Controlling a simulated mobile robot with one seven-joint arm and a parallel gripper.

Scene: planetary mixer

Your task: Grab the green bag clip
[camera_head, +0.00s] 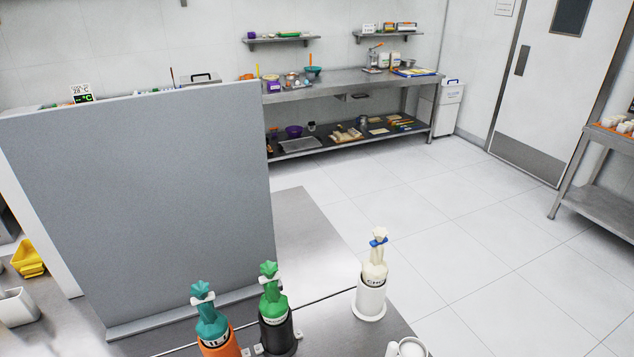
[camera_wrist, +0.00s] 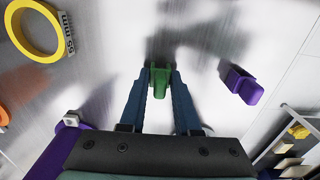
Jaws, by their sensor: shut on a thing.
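In the wrist view, the green bag clip (camera_wrist: 159,89) is between the blue fingertips of my gripper (camera_wrist: 160,76). The fingers are shut on it, one against each side. The clip's far end points away from the gripper, over a grey metal-like surface (camera_wrist: 115,50). I cannot tell whether the clip touches that surface or is held just above it. My gripper does not show in the head view, and I cannot make out the clip there.
In the wrist view, a purple block-like object (camera_wrist: 246,91) lies to the right of the clip. A yellow ring (camera_wrist: 53,50) with a size label is at the upper left.

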